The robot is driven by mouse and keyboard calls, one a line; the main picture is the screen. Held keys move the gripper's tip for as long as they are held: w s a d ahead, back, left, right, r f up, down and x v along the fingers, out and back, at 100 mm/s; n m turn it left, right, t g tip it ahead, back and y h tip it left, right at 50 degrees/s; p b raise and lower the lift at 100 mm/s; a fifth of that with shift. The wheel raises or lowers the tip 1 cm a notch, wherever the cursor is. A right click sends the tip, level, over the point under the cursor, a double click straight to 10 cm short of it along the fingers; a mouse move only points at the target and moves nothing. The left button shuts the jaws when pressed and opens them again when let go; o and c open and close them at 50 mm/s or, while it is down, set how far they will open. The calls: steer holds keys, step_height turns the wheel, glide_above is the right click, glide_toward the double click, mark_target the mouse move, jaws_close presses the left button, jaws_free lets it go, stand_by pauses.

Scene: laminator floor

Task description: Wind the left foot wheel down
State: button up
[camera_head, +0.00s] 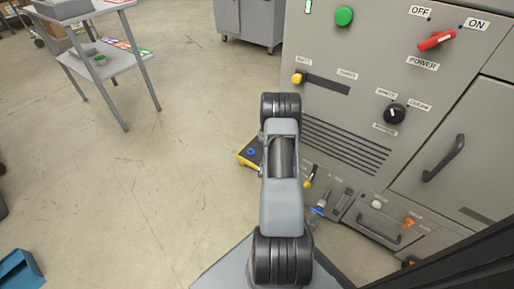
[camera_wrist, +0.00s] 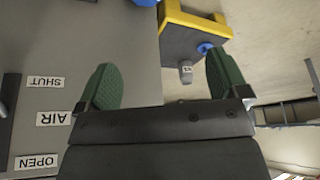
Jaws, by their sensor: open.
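My gripper (camera_wrist: 160,72) is open in the wrist view, with two green-padded fingers wide apart and nothing between them. A yellow and dark grey block (camera_wrist: 190,38) sits ahead of it, toward the right finger. A blue ring or wheel (camera_wrist: 206,48) and a grey peg with a small label (camera_wrist: 185,72) are on this block; I cannot tell for sure whether it is the left foot wheel. The block (camera_head: 247,153) also shows on the floor by the machine's left side in the head view, partly behind my arm. My gripper is hidden there by the arm.
The grey machine front (camera_head: 350,150) stands on the right, with knobs, handles and a low row of levers, one blue (camera_head: 320,210). A grey table (camera_head: 110,65) stands at far left. Open floor lies between.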

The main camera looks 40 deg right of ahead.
steer(key=w+a+r+p, duration=0.2)
steer(key=r, duration=0.5)
steer(key=w+a+r+n+p, duration=0.1)
steer(key=w+a+r+p, duration=0.1)
steer(key=r, duration=0.6)
steer(key=shift+w+a+r+n+p, duration=0.2)
steer(key=shift+n+p, duration=0.1)
steer(key=shift+p, duration=0.4)
